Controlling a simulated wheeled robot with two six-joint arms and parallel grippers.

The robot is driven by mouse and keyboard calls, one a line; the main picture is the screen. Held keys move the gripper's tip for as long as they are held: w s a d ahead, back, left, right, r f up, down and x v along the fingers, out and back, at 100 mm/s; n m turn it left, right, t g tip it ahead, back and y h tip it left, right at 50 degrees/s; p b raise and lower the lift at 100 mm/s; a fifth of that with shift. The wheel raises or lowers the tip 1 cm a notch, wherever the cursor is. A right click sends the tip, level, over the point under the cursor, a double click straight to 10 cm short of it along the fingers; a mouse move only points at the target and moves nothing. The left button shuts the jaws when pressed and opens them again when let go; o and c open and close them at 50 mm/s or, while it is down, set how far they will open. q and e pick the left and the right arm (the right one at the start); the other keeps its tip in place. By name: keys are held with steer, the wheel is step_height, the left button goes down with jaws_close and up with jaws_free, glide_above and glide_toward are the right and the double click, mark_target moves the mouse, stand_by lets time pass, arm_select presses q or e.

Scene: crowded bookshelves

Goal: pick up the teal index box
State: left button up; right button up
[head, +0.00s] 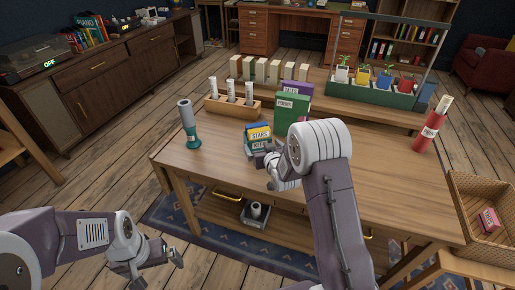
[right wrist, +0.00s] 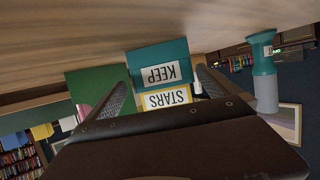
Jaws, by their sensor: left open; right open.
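The teal index box (head: 258,149), labelled KEEP, stands on the wooden table near the middle of the head view, partly hidden by my right gripper. In the right wrist view the teal box (right wrist: 159,55) appears upside down. A yellow-edged STARS book (head: 260,133) shows directly above it and seems to rest on it. My right gripper (head: 270,164) is open in front of the box. In the right wrist view its fingers (right wrist: 165,88) are on either side of the box and book; contact cannot be told. My left gripper (head: 157,270) is open and empty, low left, away from the table.
A green book (head: 291,109) and a purple book (head: 297,87) stand just behind the box. A teal-and-grey cylinder (head: 189,125) stands left, a wooden tube rack (head: 233,105) behind, and a red tube (head: 431,125) far right. The table's right front is largely clear.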

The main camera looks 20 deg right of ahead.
steer(key=shift+x, duration=0.8)
steer(key=b+x, duration=0.1)
steer(key=x, duration=0.3)
steer(key=shift+w+a+b, duration=0.2)
steer(key=shift+w+b, duration=0.05)
steer(key=shift+b, duration=0.1)
steer(key=shift+w+f, duration=0.1)
steer(key=shift+w, duration=0.25)
steer(key=c, duration=1.2)
